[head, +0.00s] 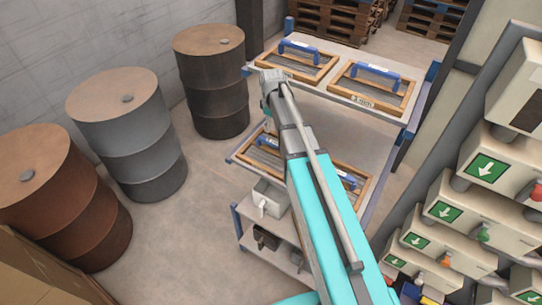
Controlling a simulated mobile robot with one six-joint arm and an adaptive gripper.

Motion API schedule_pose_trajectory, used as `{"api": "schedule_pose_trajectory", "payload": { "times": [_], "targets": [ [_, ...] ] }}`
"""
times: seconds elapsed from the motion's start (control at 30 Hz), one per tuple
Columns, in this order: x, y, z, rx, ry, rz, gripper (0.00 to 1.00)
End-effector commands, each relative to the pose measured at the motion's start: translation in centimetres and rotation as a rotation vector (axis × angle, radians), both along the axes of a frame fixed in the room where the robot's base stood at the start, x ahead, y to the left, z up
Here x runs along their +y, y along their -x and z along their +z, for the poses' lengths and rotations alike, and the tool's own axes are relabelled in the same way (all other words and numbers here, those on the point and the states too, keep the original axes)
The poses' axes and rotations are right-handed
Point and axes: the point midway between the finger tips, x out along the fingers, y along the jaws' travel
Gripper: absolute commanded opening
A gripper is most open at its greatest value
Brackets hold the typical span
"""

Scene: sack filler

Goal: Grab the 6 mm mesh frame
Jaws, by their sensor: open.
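On the top shelf are a left frame (319,76) and a right frame (404,105). On the lower shelf are another left frame (246,158) and a right frame (361,190), both partly covered by my arm. A small label shows on the top right frame's front edge, but I cannot read any mesh size. My gripper (270,122) is at the arm's far end, by the front left of the top shelf. It is open, its fingers small and mostly hidden; I see nothing held.
Three drums, brown (62,190), grey (130,135) and dark (212,85), stand along the left wall. Machine housings with green arrow signs (486,168) crowd the right. Floor is clear between drums and rack.

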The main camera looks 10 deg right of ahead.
Motion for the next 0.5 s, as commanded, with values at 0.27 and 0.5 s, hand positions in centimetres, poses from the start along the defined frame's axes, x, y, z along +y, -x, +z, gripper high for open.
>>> {"api": "schedule_pose_trajectory", "payload": {
  "times": [0.27,0.5],
  "targets": [
    [-0.1,0.0,-2.6,0.0,0.0,-0.001,0.71],
    [-0.1,0.0,-4.5,0.0,0.0,-0.001,0.71]
  ]
}}
